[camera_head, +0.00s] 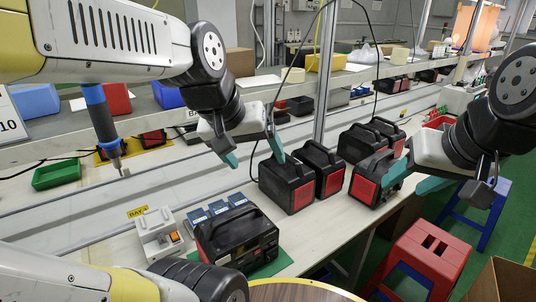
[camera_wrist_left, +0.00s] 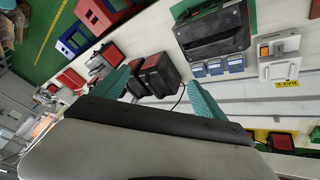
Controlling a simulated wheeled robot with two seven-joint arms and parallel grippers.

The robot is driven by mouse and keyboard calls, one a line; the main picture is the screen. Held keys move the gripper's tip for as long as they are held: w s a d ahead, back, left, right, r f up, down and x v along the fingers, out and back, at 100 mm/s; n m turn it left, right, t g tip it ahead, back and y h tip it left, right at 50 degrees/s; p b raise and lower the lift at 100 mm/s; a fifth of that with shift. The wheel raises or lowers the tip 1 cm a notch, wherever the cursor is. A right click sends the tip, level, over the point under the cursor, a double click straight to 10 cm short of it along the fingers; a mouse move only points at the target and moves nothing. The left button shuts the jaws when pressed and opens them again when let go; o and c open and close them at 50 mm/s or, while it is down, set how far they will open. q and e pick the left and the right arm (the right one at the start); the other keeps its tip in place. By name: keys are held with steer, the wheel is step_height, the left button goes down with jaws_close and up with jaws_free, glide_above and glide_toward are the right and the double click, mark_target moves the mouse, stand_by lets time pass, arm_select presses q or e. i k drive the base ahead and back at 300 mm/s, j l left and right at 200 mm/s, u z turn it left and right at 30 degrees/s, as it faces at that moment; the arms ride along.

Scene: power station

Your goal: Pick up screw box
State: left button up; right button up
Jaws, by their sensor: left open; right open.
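No box is clearly marked as the screw box, and I cannot tell whether screws lie in any of them. A small green open box (camera_head: 57,174) sits on the bench at the left in the head view. A red open box (camera_head: 438,122) stands at the far right of the bench. My left gripper (camera_head: 253,154) is open and empty above the bench, right of the green box and apart from it; its teal fingers also show in the left wrist view (camera_wrist_left: 160,93). My right gripper (camera_head: 413,180) is open beside a black and red power unit (camera_head: 371,180); contact is unclear.
Several black power units (camera_head: 288,182) stand mid-bench. A larger black unit (camera_head: 238,238) sits in front, beside blue modules (camera_head: 218,208) and a white switch device (camera_head: 158,235). An electric screwdriver (camera_head: 104,125) hangs at left. A red stool (camera_head: 428,258) stands at the front right.

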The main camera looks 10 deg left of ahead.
mark_target(195, 216)
steer(key=u, duration=1.35)
